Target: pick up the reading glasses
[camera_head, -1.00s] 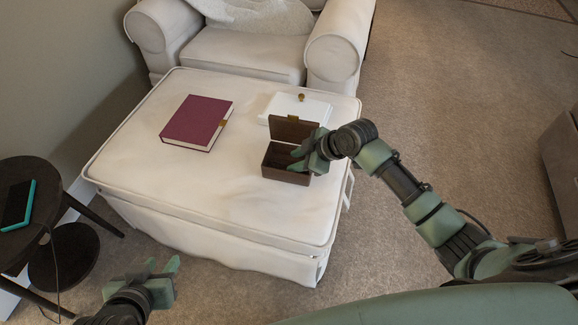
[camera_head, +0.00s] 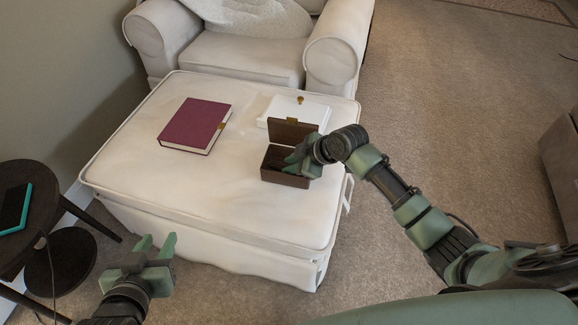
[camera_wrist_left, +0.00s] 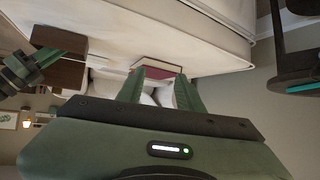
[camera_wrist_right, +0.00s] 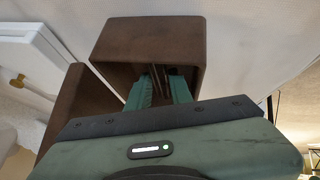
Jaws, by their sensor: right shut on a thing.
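The open brown wooden box (camera_head: 290,180) stands on the white ottoman, its lid (camera_head: 293,131) tilted up at the back. My right gripper (camera_head: 291,161) reaches into the box from the right. In the right wrist view its fingers (camera_wrist_right: 159,88) are inside the box (camera_wrist_right: 150,38), shut on thin dark upright pieces, which I take to be the reading glasses (camera_wrist_right: 160,76). Most of the glasses are hidden by the fingers and box. My left gripper (camera_head: 158,242) is open and empty in front of the ottoman, low at the left.
On the ottoman (camera_head: 215,225) lie a dark red book (camera_head: 195,124) and a white lidded box (camera_head: 312,108) behind the wooden box. A white armchair (camera_head: 240,55) stands behind. A dark round side table (camera_head: 42,215) with a teal-edged device (camera_head: 14,208) is at left.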

